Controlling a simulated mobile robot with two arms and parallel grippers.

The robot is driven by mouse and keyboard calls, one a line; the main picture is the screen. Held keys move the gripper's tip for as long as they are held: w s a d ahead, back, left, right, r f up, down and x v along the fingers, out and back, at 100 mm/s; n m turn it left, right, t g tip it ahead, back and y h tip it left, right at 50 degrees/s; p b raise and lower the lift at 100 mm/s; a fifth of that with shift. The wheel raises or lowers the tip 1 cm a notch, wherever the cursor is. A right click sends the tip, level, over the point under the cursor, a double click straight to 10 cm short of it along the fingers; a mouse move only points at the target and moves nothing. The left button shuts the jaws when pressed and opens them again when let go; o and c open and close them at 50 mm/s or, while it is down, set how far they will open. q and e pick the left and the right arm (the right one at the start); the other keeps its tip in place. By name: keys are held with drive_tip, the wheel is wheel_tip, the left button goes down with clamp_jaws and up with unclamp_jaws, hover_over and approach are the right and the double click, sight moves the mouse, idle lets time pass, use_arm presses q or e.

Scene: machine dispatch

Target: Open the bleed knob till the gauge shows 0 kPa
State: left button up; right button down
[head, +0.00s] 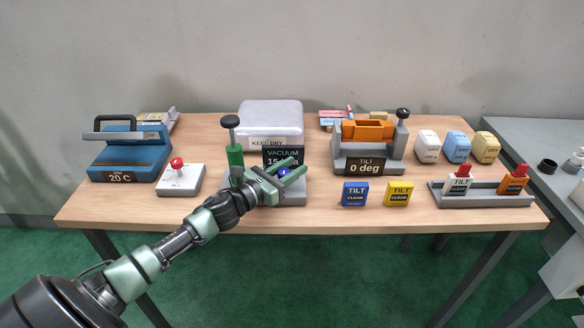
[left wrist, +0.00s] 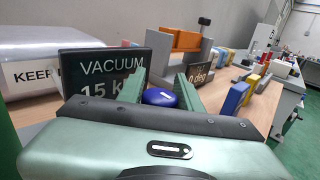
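The vacuum gauge (head: 284,155) has a dark display reading VACUUM and 15, with the unit partly hidden by my gripper; it also shows in the left wrist view (left wrist: 100,82). The blue bleed knob (head: 284,171) sits in front of the display on a grey base (head: 292,200). My left gripper (head: 289,172) is open at the knob. In the left wrist view the knob (left wrist: 160,97) shows between the two green fingers. I cannot tell whether either finger touches it. A green pump handle with a black top (head: 233,145) stands left of the gripper. My right gripper is not in view.
A white KEEP DRY box (head: 270,115) stands behind the gauge. A blue 20 C device (head: 130,155) and a red-button box (head: 181,180) stand left. The tilt device (head: 368,145), tilt tags (head: 355,194) and a grey rack (head: 482,199) stand right.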

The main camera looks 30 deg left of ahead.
sight(280, 170)
use_arm(q)
drive_tip(key=c, duration=0.5)
clamp_jaws()
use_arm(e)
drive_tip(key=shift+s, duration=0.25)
